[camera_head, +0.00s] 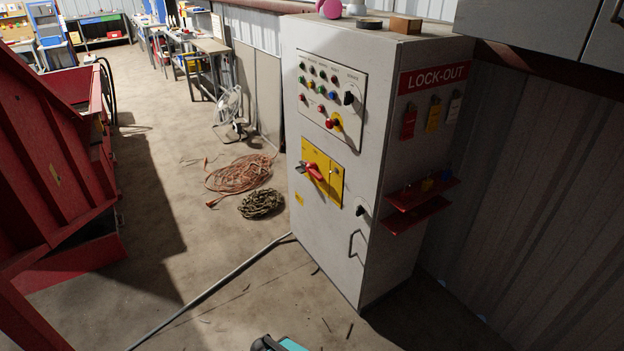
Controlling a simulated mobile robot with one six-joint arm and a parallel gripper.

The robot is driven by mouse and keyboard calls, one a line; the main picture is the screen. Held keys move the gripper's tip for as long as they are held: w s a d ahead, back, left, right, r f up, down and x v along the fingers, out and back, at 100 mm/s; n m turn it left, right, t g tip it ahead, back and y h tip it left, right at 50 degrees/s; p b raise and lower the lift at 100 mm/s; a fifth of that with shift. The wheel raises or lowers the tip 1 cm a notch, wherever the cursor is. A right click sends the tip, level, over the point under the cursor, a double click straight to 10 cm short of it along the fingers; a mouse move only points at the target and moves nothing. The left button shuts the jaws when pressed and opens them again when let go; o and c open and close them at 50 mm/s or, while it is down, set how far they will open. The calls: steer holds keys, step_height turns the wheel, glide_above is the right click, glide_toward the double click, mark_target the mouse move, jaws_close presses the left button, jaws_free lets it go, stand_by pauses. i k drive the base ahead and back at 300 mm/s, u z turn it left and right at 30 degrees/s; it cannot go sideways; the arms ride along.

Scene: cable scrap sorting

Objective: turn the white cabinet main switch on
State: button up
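The white cabinet (315,245) stands upright right of centre, its front facing left. The main switch (316,173) is a red rotary handle on a yellow plate (336,184) at mid-height on the cabinet front. The handle sits slanted, with a grey part at its left end. I cannot read the plate's markings or tell the on or off position. Nothing touches the switch.
A button panel (335,85) sits above the switch. A red lock-out board (434,77) and a red shelf (420,193) are on the cabinet's side. An orange cable coil (240,174), a dark coil (261,204) and a grey conduit (210,291) lie on the floor. A red container (50,170) stands left.

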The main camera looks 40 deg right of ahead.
mark_target(311, 168)
steer(key=z, duration=0.05)
steer(key=i, duration=0.9)
steer(key=u, duration=0.05)
